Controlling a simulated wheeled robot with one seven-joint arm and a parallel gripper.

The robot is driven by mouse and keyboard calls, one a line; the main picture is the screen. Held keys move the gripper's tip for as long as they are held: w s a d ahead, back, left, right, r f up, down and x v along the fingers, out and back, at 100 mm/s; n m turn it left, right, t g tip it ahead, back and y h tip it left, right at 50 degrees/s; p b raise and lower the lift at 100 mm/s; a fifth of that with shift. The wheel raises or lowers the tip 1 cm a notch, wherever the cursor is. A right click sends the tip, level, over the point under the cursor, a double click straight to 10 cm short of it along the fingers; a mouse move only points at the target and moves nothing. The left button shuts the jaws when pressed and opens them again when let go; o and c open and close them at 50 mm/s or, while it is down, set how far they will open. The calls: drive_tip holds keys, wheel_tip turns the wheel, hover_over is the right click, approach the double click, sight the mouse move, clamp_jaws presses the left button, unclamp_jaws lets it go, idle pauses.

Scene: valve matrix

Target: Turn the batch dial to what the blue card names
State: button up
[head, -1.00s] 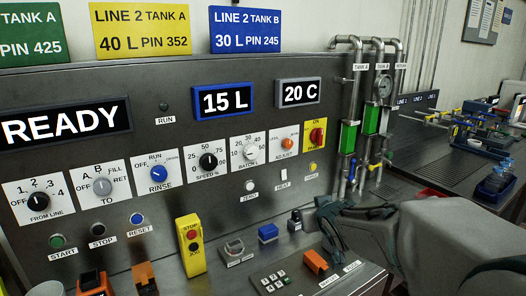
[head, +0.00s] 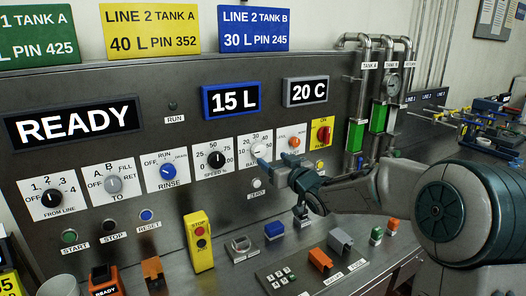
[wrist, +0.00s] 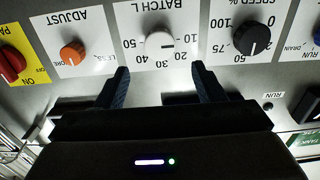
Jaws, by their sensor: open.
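The blue card (head: 254,29) stands on top of the panel and reads LINE 2 TANK B, 30 L, PIN 245. The batch dial (wrist: 159,44) is a white knob on a plate marked BATCH L, seen upside down in the wrist view. Its dark mark points to the right there, toward the 10 to 20 side. In the head view the dial (head: 258,149) is partly covered by my gripper (head: 268,165). In the wrist view my gripper (wrist: 160,72) is open, its fingers short of the knob and on either side of it. A blue-framed display (head: 232,100) reads 15 L.
The speed knob (wrist: 252,37) and orange adjust knob (wrist: 72,52) flank the batch dial. The large display (head: 73,123) reads READY. A yellow stop pendant (head: 199,241) and small items stand on the ledge below.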

sight(261, 150)
drive_tip(key=p+x, duration=0.1)
drive_tip(key=x, duration=0.6)
drive_tip(key=shift+w+a, duration=0.15)
drive_tip(key=shift+w, duration=0.05)
drive_tip(key=c, duration=1)
